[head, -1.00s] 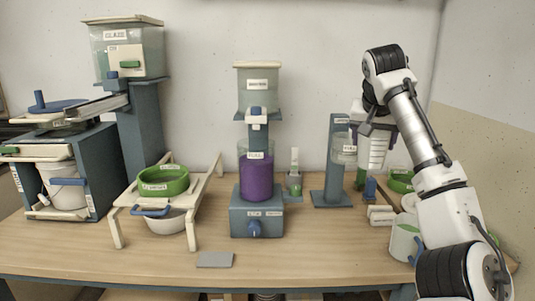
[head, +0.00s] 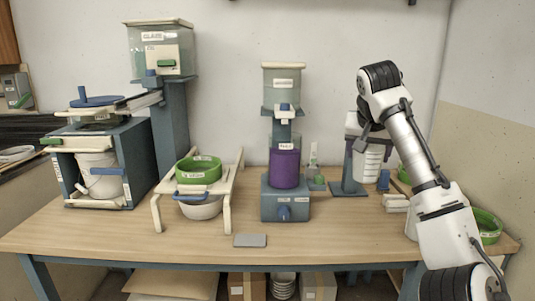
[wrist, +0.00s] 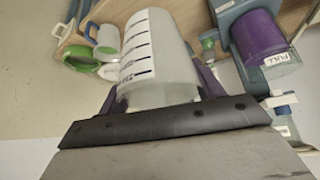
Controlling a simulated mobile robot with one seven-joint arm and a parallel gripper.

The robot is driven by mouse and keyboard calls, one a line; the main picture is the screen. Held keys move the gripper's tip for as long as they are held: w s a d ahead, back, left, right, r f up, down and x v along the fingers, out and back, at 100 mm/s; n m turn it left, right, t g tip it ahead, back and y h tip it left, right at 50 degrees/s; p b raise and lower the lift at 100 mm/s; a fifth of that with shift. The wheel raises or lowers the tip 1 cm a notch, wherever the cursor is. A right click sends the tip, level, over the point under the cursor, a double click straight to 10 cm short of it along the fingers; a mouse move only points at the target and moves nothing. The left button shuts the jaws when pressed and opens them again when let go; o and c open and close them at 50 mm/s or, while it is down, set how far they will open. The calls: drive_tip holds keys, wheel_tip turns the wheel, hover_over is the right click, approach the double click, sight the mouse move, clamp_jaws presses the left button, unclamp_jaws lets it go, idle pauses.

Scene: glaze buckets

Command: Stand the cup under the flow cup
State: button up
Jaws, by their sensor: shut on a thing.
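A white, translucent cup (head: 367,165) with dark graduation marks is held upright in front of the flow cup stand (head: 347,182). The cup fills the middle of the wrist view (wrist: 160,50), where my gripper (wrist: 162,90) is shut on it, with a finger on each side. In the head view my gripper (head: 368,138) is at the cup's upper part. The held cup and my gripper hide most of the stand's upper part, so I cannot make out the flow cup itself. The stand's blue-grey foot shows on the table, below and left of the held cup.
The mixer with a purple vessel (head: 285,168) stands left of the stand. A small bottle (head: 313,165) is between them. A blue item (head: 383,180) and pale blocks (head: 396,202) lie to the right, with a green bowl (head: 488,226) farther right. The table front is mostly clear.

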drive_tip(key=s+a+f+n, duration=0.1)
drive_tip(key=s+a+f, duration=0.5)
drive_tip(key=f, duration=1.6)
drive_tip(key=s+a+f+n+y, duration=0.1)
drive_tip(key=s+a+f, duration=0.4)
drive_tip(key=f, duration=1.8)
drive_tip(key=s+a+f+n+y, duration=0.1)
drive_tip(key=s+a+f, duration=0.5)
drive_tip(key=a+f, duration=0.7)
drive_tip(key=shift+s+f+n, duration=0.2)
drive_tip(key=shift+f+n, duration=0.1)
drive_tip(key=shift+f, duration=2.1)
drive_tip(key=shift+s+f+n, duration=0.15)
drive_tip(key=shift+f+n, duration=0.15)
drive_tip(key=shift+f, duration=2.05)
drive_tip(key=shift+c, duration=0.2)
drive_tip(key=shift+w+r, duration=0.1)
drive_tip(key=shift+r, duration=0.15)
wheel_tip(320, 180, down, 3)
drive_tip(key=b, duration=0.2)
drive_tip(key=shift+d+b, duration=0.1)
drive_tip(key=shift+b, duration=0.3)
drive_tip(key=shift+r, duration=0.1)
drive_tip(key=r, duration=0.3)
drive_tip(key=w+r, duration=0.1)
drive_tip(key=r, duration=0.1)
drive_tip(key=shift+r, duration=0.3)
